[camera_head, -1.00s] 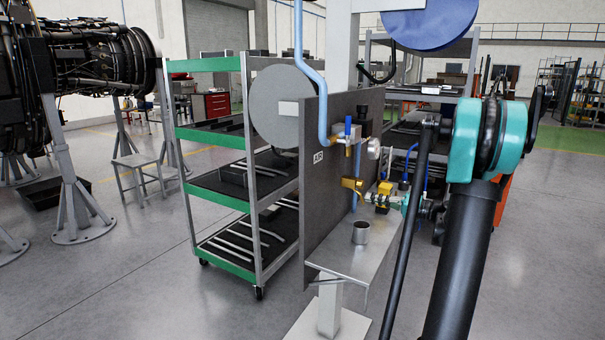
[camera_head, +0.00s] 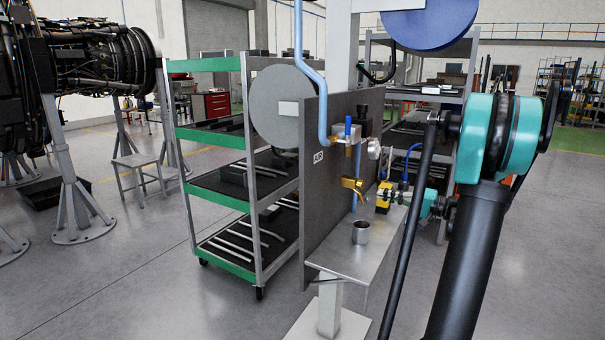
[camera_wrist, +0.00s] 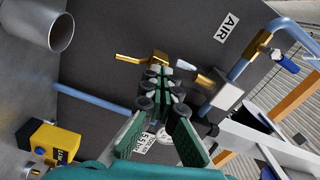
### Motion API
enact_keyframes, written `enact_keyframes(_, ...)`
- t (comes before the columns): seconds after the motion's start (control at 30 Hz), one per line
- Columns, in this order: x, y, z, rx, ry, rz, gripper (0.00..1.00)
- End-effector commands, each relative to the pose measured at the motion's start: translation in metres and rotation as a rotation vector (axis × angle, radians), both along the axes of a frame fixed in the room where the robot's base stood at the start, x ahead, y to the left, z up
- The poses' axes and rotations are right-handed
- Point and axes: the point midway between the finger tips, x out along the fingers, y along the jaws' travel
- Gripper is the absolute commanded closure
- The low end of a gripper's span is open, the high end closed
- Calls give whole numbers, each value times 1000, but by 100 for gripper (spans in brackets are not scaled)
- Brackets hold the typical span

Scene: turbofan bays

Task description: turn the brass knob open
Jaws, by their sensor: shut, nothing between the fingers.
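The brass knob piece (camera_head: 352,185) sits low on the front of the dark upright panel (camera_head: 337,115). Its narrow brass end points down and to the right in the head view. In the wrist view the brass knob (camera_wrist: 157,60) shows just beyond my fingertips, with its narrow end pointing left. My gripper (camera_wrist: 158,74) is shut and empty, its green and black fingers together. It points at the panel close to the brass piece; whether it touches cannot be told. In the head view my gripper (camera_head: 382,196) is to the right of the brass piece, its tips hard to make out.
A metal cup (camera_head: 360,232) stands on the small shelf (camera_head: 345,258) below. A yellow box (camera_wrist: 50,140) is at lower left in the wrist view. A cart (camera_head: 258,205) stands left.

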Motion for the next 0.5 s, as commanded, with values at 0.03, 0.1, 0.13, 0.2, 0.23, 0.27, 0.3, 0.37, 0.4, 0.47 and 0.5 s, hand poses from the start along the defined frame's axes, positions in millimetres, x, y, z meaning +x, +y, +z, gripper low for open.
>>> enact_keyframes(0.03,-1,-1,5,27,46,-1,100)
enact_keyframes(0.1,-3,-1,11,64,108,-1,100)
enact_keyframes(0.13,-4,-1,13,77,131,-1,100)
enact_keyframes(0.2,-4,-2,17,101,171,-1,100)
enact_keyframes(0.23,-4,-2,18,109,184,-1,100)
enact_keyframes(0.27,-4,-1,19,114,194,0,100)
enact_keyframes(0.3,-4,0,19,119,202,0,100)
enact_keyframes(0.37,-2,3,20,122,208,1,100)
enact_keyframes(0.4,-1,6,20,123,209,2,100)
enact_keyframes(0.47,2,12,20,122,208,1,100)
enact_keyframes(0.5,5,16,20,122,208,2,100)
